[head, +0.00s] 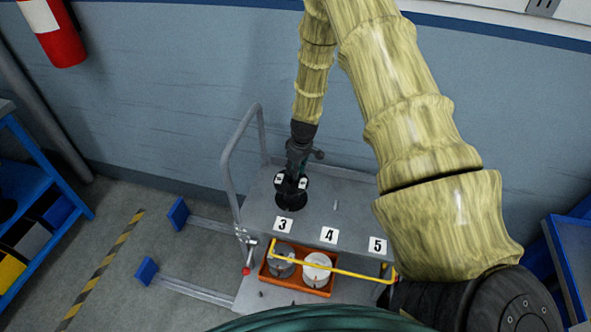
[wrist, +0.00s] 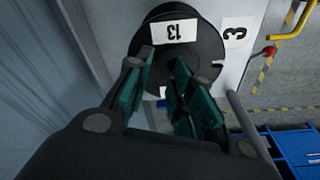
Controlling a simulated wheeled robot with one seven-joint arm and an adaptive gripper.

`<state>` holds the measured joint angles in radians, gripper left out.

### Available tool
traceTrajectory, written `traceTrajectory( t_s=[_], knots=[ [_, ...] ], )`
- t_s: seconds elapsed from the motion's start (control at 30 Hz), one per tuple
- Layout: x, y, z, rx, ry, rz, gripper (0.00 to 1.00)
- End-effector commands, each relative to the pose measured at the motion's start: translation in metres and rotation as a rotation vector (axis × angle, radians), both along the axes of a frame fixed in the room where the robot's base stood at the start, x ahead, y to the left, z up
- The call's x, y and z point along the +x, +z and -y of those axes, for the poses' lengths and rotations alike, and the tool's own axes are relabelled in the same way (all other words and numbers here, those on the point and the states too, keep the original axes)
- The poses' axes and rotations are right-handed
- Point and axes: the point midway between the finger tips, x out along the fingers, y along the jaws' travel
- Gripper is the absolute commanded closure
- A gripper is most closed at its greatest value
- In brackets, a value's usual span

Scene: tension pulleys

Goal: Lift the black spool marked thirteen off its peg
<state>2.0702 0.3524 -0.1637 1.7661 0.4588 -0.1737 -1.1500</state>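The black spool marked 13 (wrist: 207,48) sits flat on the cart's top behind the label 3, with its white 13 label upside down in the wrist view. It also shows in the head view (head: 286,212), partly under my gripper. My gripper (wrist: 163,58) is open, with its teal-padded fingers apart over the spool and nothing visibly clamped between them. In the head view my gripper (head: 291,178) points down at the spool from above. The peg under the spool is hidden. I cannot tell whether the fingers touch the spool.
The grey cart (head: 258,218) carries labels 3, 4 and 5; a bare peg (head: 336,206) stands behind 4. Below, an orange bin (head: 265,272) holds a grey and a white spool behind a yellow bar (head: 335,270). A tubular handle (head: 229,165) rises at the cart's left.

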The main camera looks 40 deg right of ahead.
Motion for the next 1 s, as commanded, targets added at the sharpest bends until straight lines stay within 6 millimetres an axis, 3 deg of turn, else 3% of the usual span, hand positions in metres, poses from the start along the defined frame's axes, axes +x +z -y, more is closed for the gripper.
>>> traceTrajectory(
  t_s=[0.37,1.0],
  knots=[
    [-0.001,0.007,0.000,0.000,0.001,0.001,0.77],
    [-0.013,0.093,0.005,-0.001,0.000,0.001,0.77]
  ],
)
